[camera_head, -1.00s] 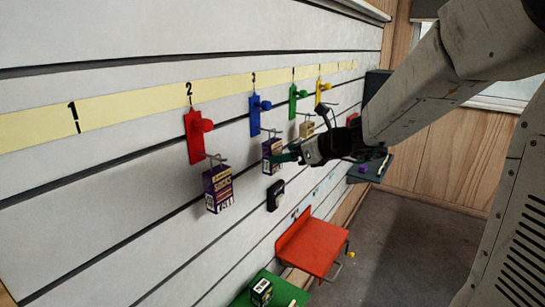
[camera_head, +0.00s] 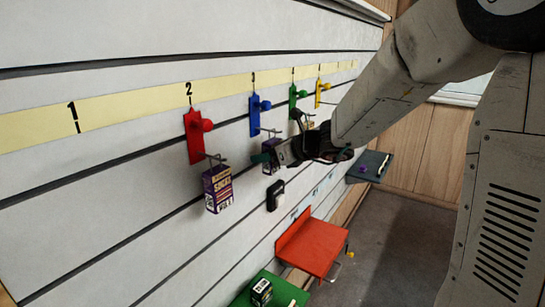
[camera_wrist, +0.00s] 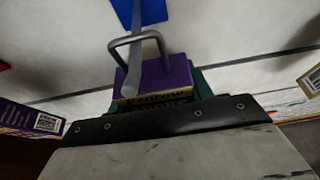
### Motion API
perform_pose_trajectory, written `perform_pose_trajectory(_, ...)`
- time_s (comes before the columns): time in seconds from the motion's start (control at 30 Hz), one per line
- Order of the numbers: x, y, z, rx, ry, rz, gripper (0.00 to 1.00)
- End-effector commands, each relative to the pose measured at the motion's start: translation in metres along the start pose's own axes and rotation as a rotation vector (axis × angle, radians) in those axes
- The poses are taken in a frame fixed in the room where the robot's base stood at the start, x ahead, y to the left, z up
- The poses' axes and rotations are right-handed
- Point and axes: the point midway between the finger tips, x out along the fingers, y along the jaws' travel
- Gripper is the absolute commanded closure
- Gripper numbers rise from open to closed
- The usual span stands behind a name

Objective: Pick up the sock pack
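A purple sock pack (camera_head: 271,146) hangs from the hook under the blue holder, partly hidden by my gripper (camera_head: 268,157). In the wrist view the pack (camera_wrist: 158,78) shows its purple top and printed front edge, with the metal hook loop above it. A teal fingertip shows beside the pack in the head view, and teal finger parts (camera_wrist: 201,86) show around it in the wrist view. My gripper is at the pack, but I cannot tell whether the fingers press on it. A second purple sock pack (camera_head: 218,187) hangs from the red holder.
The blue holder (camera_head: 255,115) and red holder (camera_head: 194,137) are fixed to the slatted wall. A tan pack (camera_wrist: 311,80) is close on the right in the wrist view. A red shelf (camera_head: 313,246), green shelf (camera_head: 285,292) and black item (camera_head: 275,195) are below.

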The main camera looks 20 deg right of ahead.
Motion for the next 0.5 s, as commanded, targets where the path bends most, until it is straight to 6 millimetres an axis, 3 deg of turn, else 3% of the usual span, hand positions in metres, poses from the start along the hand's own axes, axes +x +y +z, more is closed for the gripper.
perform_pose_trajectory(0.27, -0.001, 0.0, 0.001, -0.001, -0.001, 0.0, 0.73)
perform_pose_trajectory(0.5, -0.01, -0.001, 0.014, -0.001, -0.001, -0.002, 0.73)
